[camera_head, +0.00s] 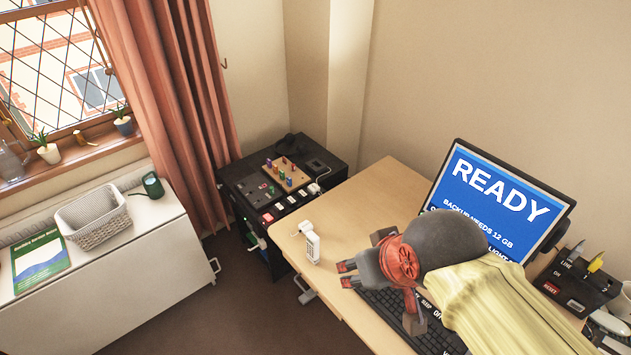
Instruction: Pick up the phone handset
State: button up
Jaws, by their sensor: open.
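A small white upright object (312,244) with dark markings stands on the desk near its left edge. It may be the phone handset, but it is too small to be sure. A pale rounded object (608,323), cut close to the right edge, lies on the desk and could also be a handset. My gripper (396,276) is open, with nothing seen held in it. It is over the keyboard end, to the right of the white upright object and apart from it. My arm hides part of the keyboard and the desk behind it.
A monitor (500,205) stands behind my arm, and the keyboard (377,301) lies under my gripper. A black box with a yellow plug (596,263) is at right. A black cabinet (249,219) with small items stands left of the desk (385,180). Bare desk lies around the white object.

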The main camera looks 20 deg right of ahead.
aim_at(313, 239)
jog(key=i+j+z, duration=0.1)
jog(key=j, duration=0.25)
jog(key=i+j+z, duration=0.15)
jog(key=j, duration=0.2)
jog(key=i+j+z, duration=0.1)
jog(key=j, duration=0.3)
jog(key=i+j+z, duration=0.15)
jog(key=j, duration=0.25)
jog(key=z, duration=1.6)
